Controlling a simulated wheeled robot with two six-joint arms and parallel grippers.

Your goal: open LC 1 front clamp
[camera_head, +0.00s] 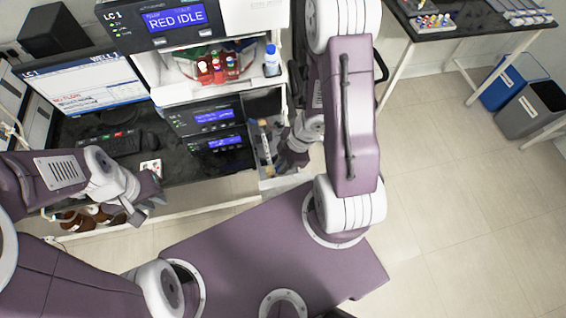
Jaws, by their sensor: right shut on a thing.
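The LC 1 stack (215,65) stands at the upper middle, and its top screen reads RED IDLE. An open column bay (264,103) is at the right side of its lower modules. A slim upright column (265,142) with a pale band shows in this bay. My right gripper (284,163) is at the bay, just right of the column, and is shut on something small. This appears to be the front clamp, but the fingers and wrist hide it. My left gripper (150,196) is at the bench's front edge, far left of the bay; its finger gap is unclear.
A monitor (85,85) and a keyboard (105,144) are on the dark bench at left. Bottles with red caps (216,70) and a blue-capped bottle (271,62) stand on the stack's shelf. Brown bottles (80,218) are below the bench. Floor at right is clear up to two bins (530,112).

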